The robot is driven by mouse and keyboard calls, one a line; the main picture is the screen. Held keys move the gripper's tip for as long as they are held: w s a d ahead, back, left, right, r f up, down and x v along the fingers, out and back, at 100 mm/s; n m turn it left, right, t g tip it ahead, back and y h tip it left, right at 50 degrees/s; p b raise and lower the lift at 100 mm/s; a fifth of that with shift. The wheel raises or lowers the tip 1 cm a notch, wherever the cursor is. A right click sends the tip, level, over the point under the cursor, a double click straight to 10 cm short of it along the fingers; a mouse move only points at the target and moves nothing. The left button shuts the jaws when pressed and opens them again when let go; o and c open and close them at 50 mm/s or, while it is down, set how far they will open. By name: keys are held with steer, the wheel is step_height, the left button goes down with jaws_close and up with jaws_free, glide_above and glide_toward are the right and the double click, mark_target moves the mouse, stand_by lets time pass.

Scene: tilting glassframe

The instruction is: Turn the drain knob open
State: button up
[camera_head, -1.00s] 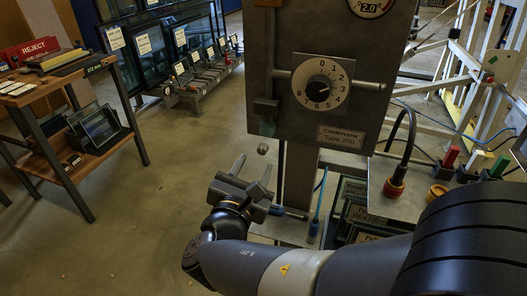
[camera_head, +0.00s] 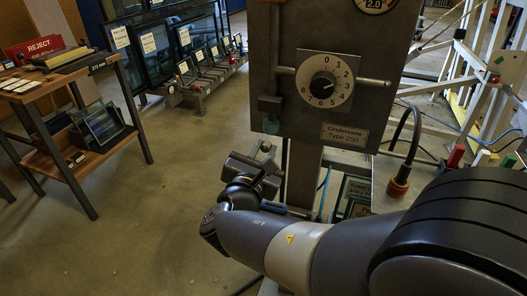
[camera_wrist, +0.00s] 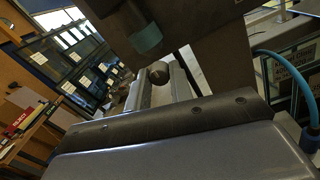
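A small dark round knob (camera_wrist: 158,72), which looks like the drain knob, shows in the wrist view below the teal end of a fitting (camera_wrist: 145,38). My gripper (camera_wrist: 157,90) is open, with one finger on each side of the knob in that picture. I cannot tell whether the fingers touch it. In the head view my gripper (camera_head: 264,152) is just below the panel's lower left corner, under the teal-ended fitting (camera_head: 270,126). The knob shows only as a small dark spot there, partly hidden by the fingers.
The grey panel (camera_head: 300,112) carries a numbered dial (camera_head: 324,82) and stands above my gripper. A blue hose (camera_wrist: 285,72) runs at the right of the wrist view. A wooden shelf cart (camera_head: 60,165) stands left; open floor (camera_head: 150,215) lies between.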

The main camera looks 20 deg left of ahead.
jaws_close()
steer(key=shift+f+b, duration=0.15)
steer(key=shift+b, duration=0.3)
steer(key=shift+m+b, duration=0.35)
steer(key=shift+m, duration=0.05)
steer(key=m+b, duration=0.1)
steer(key=b, duration=0.1)
steer(key=m+b, duration=0.2)
steer(key=shift+f+b, duration=0.25)
steer(key=shift+b, duration=0.1)
steer(key=m+b, duration=0.5)
steer(key=b, duration=0.2)
steer(key=shift+m, duration=0.4)
steer(key=m+b, duration=0.3)
steer(key=shift+r+m+t, duration=0.15)
steer(key=shift+m+t, duration=0.15)
steer(key=m+b, duration=0.1)
steer(key=m, duration=0.4)
steer(key=shift+a+r+h, duration=0.1)
steer(key=shift+r+h, duration=0.05)
steer(key=shift+h, duration=0.15)
